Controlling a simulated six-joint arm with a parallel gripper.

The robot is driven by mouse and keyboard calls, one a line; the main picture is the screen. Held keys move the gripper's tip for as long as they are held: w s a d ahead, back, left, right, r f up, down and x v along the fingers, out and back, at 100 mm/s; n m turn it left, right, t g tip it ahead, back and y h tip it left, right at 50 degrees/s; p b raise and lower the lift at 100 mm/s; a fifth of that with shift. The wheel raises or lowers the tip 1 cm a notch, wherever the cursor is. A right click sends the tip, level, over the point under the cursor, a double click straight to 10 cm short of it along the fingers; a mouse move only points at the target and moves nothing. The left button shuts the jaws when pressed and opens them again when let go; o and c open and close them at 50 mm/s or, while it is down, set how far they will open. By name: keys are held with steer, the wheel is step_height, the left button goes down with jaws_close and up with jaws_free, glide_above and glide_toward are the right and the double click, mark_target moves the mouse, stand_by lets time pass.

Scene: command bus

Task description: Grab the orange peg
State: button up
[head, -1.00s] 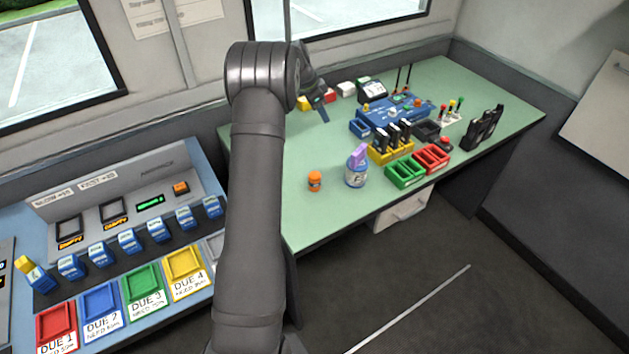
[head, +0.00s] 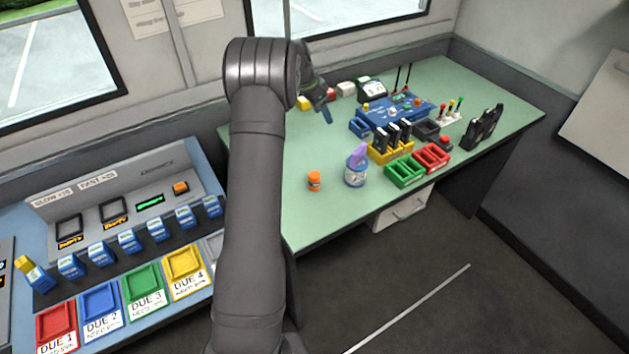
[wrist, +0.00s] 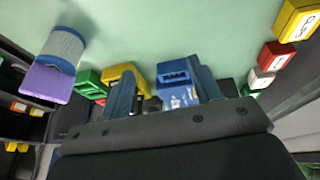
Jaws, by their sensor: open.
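A short orange cylinder (head: 314,181) stands on the green table left of the jar in the head view. It is the clearest orange thing there, but I cannot tell whether it is a peg. A small orange-red spot (head: 418,102) shows on the blue console (head: 378,116), too small to make out. My gripper (head: 326,112) is over the back left of the table, beyond the orange cylinder, partly hidden by my arm. In the wrist view my gripper (wrist: 164,85) has its two blue fingers apart with nothing held. No orange peg is clear between them.
A jar with a purple top (head: 356,172) stands right of the orange cylinder. Green (head: 405,177) and red (head: 432,160) bins, a yellow holder with black items (head: 390,152) and black handsets (head: 484,128) crowd the right. The front left of the table is mostly clear.

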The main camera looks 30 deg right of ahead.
steer(key=s+a+r+n+y, duration=0.15)
steer(key=s+n, duration=0.25)
steer(key=n, duration=0.5)
step_height(320, 180, up, 5)
steer(key=n+t+y, duration=0.1)
steer(key=n+y, duration=0.2)
steer(key=n, duration=2.4)
glide_above(315, 174)
steer(key=shift+h, duration=0.25)
steer(key=f, duration=1.1)
steer(key=shift+w+d+f, duration=0.1)
steer(key=shift+w+f, duration=0.25)
steer(key=shift+f, duration=0.05)
steer(key=shift+s+a+f, duration=0.1)
steer(key=shift+s+f, duration=0.1)
steer(key=shift+f, duration=1.2)
steer(key=shift+s+a+f, duration=0.1)
steer(key=shift+s+f, duration=0.05)
steer(key=shift+f, duration=1.2)
steer(key=c, duration=1.1)
